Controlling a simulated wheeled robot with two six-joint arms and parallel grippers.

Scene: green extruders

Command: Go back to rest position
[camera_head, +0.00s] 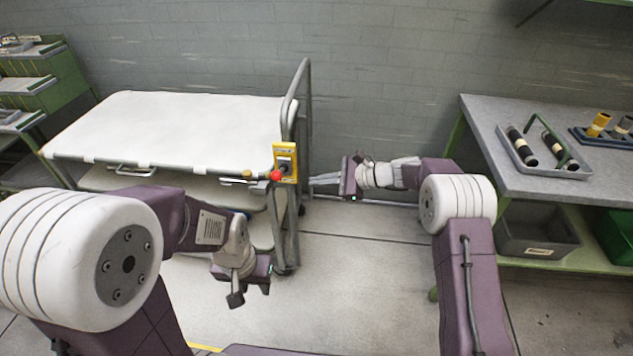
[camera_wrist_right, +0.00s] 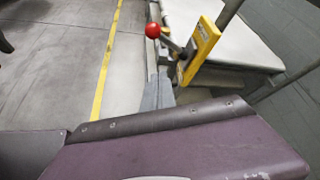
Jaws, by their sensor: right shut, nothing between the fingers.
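My right gripper (camera_head: 312,181) is shut and empty, reaching left toward the cart's handle end. Its fingers also show in the right wrist view (camera_wrist_right: 156,97). Just past the fingertips are a red ball knob (camera_head: 277,175) and a yellow lever plate (camera_head: 286,150) on the cart's frame. In the right wrist view the red knob (camera_wrist_right: 152,30) and yellow plate (camera_wrist_right: 203,46) stand beyond the fingers; I cannot tell if anything touches. My left gripper (camera_head: 236,299) hangs low in front of the cart, pointing down; its finger opening is unclear.
The white-topped cart (camera_head: 180,125) stands against the grey wall. A workbench (camera_head: 480,125) at right holds a tray (camera_head: 520,160) with dark cylinders and a rack with yellow parts (camera_head: 599,124). Green shelving (camera_head: 60,75) stands at far left. Floor between cart and bench is clear.

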